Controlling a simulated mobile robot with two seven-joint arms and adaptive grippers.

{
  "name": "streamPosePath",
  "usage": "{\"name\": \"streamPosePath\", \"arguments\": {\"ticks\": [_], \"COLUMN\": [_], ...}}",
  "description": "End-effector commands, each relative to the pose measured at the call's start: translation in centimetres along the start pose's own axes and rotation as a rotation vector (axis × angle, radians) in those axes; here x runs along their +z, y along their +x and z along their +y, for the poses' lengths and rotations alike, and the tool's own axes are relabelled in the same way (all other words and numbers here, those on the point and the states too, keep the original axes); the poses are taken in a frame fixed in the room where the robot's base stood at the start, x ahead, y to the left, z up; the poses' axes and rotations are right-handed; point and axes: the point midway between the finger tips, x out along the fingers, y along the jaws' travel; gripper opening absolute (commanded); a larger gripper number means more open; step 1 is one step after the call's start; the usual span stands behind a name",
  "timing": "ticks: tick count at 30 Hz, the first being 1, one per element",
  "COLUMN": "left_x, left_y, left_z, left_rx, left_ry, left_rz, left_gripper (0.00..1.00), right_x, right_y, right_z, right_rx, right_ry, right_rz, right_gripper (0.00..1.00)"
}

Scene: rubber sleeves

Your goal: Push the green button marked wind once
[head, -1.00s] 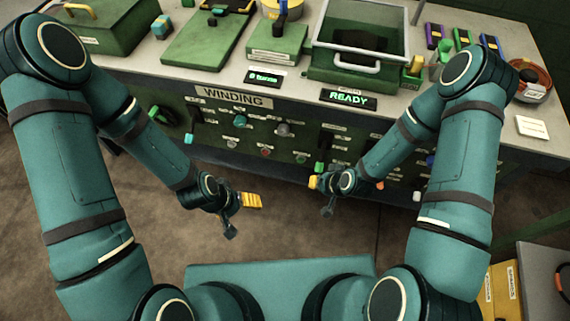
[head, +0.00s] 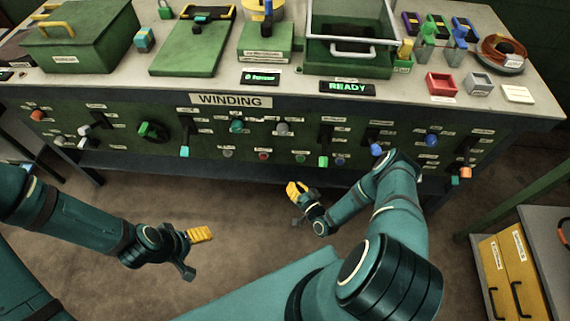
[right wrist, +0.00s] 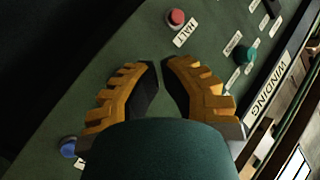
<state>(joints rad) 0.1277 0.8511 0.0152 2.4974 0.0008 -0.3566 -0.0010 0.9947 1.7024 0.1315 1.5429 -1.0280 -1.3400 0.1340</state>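The panel of the green bench has a row of small buttons. A small green button (head: 300,157) sits between a red one (head: 263,155) and a blue one (head: 340,160); its label is too small to read. My right gripper (head: 294,187) appears just below it in the head view, apparently empty. In the right wrist view its yellow-sleeved fingers (right wrist: 161,66) nearly meet at the tips. There the red button (right wrist: 175,17) is marked HALT and the blue button (right wrist: 68,147) shows lower left; the green button is hidden. My left gripper (head: 200,234) is low at the left, away from the panel.
Above the row are the WINDING sign (head: 232,100), a teal knob (head: 237,126) and a READY display (head: 347,87). A lever with a green end (head: 323,160) sticks out right of the green button. Yellow drawers (head: 512,270) stand lower right.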

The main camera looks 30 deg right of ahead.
Motion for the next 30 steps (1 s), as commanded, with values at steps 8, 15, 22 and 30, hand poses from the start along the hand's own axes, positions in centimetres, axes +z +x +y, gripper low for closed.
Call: {"name": "streamPosePath", "arguments": {"ticks": [8,15,22,30], "left_x": [0.0,0.0,0.0,-0.1], "left_y": [0.1,0.1,0.5,1.2], "left_z": [0.0,0.0,-0.1,-0.4], "left_rx": [0.001,0.001,0.000,0.000], "left_ry": [0.001,0.001,0.001,0.001], "left_rz": [0.001,0.001,0.002,0.006], "left_gripper": [0.74,0.74,0.74,0.74], "right_x": [0.2,0.1,-0.6,-2.2], "right_y": [-0.5,-0.5,0.8,3.6], "right_z": [0.7,0.7,1.4,2.9], "right_rx": [-0.008,-0.007,-0.007,-0.008], "right_ry": [-0.001,-0.001,-0.002,-0.004], "right_rz": [0.040,0.039,0.040,0.040], "right_gripper": [0.00,0.00,0.00,0.00]}}
